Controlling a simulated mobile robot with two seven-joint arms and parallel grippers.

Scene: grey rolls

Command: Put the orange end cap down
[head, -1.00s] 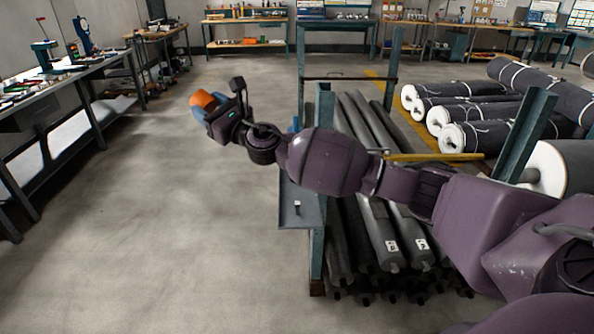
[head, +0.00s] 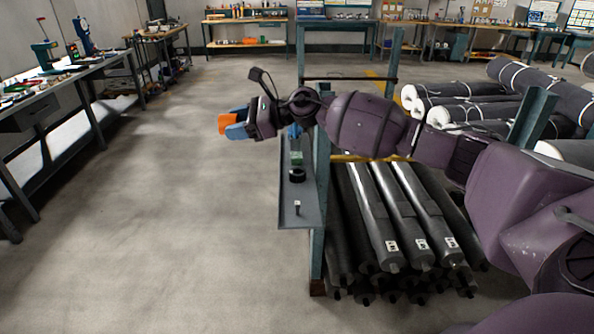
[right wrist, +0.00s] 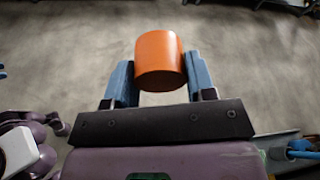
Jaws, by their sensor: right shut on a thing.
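The orange end cap (head: 228,123) is held at the tip of my right gripper (head: 236,130), out over the open floor left of the roll rack. In the right wrist view the orange end cap (right wrist: 159,60) is a short cylinder pinched between the two blue fingers of my right gripper (right wrist: 160,75). My right gripper is shut on it, and nothing shows beneath the cap but floor. My left gripper is not in the head view.
A narrow grey shelf (head: 292,208) on the rack's left side carries a few small items, including a black ring (head: 297,175). Dark rolls (head: 385,215) fill the rack. Workbenches line the left wall. The floor between is clear.

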